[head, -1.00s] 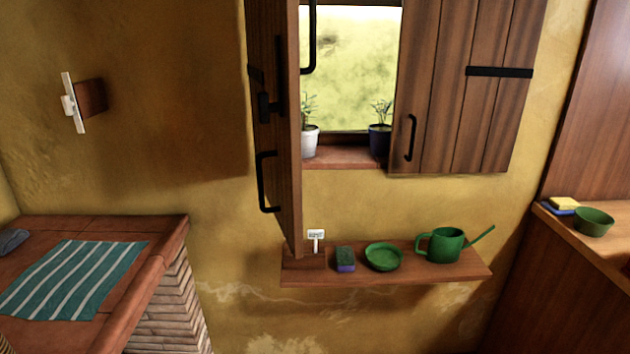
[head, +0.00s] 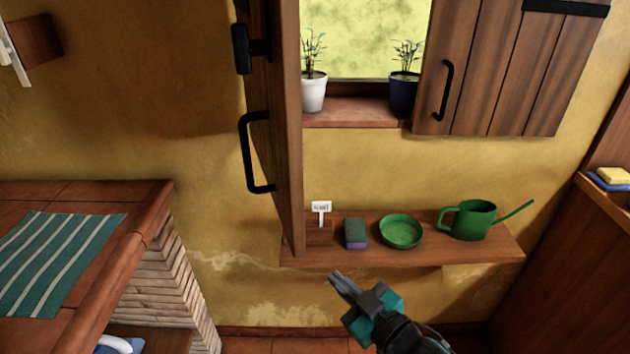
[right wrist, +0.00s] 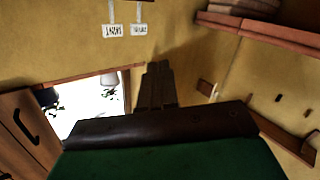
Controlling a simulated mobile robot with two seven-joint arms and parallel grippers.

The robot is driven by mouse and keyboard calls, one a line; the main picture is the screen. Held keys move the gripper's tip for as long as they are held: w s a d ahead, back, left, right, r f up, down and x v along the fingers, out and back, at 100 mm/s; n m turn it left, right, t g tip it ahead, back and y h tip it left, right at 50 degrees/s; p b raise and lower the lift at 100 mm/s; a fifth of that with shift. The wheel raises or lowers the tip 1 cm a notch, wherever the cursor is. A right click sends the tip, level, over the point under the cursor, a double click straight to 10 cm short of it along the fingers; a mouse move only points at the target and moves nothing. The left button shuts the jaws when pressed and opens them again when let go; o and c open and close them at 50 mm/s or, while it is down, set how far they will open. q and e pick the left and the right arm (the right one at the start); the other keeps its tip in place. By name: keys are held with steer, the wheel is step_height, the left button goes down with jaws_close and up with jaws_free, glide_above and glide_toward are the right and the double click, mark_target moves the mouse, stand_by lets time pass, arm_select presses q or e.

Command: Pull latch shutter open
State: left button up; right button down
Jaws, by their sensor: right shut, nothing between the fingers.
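The left wooden shutter (head: 280,130) stands swung out from the window, seen nearly edge-on, with a black handle (head: 245,150) and a dark latch piece (head: 241,48) above it. The right wooden shutter (head: 490,75) lies open against the wall and has a black handle (head: 444,90). My right gripper (head: 336,277) is shut and empty, below the front of the small shelf and apart from both shutters. Its closed fingers also show in the right wrist view (right wrist: 157,85), with a shutter (right wrist: 25,130) at the left. My left gripper is out of view.
The small shelf (head: 460,252) holds a label sign, a sponge (head: 356,233), a green bowl (head: 401,232) and a green watering can (head: 473,220). Two potted plants stand on the windowsill (head: 355,112). A brick counter (head: 120,240) stands at the left.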

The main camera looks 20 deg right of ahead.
steer(key=w+r+n+g+y+b, duration=0.2)
steer(key=w+r+n+g+y, duration=0.15)
steer(key=r+n+y, duration=0.45)
steer(key=w+r+n+g+y+b, duration=0.2)
steer(key=w+r+n+y, duration=0.2)
steer(key=r+n+y, duration=0.4)
steer(key=s+d+r+n+g+h+b, duration=0.4)
steer(key=d+r+n+g, duration=0.3)
steer(key=d+n+g, duration=0.45)
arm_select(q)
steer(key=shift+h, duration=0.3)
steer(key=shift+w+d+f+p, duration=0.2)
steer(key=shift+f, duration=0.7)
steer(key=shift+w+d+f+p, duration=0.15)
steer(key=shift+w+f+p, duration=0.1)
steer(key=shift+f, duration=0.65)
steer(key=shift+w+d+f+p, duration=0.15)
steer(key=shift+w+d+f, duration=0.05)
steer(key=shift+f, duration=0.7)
arm_select(e)
steer(key=a+n, duration=0.1)
steer(key=a, duration=1.4)
steer(key=shift+s+a+f+n, duration=0.15)
steer(key=shift+s+a+n, duration=0.1)
steer(key=shift+a+n, duration=0.15)
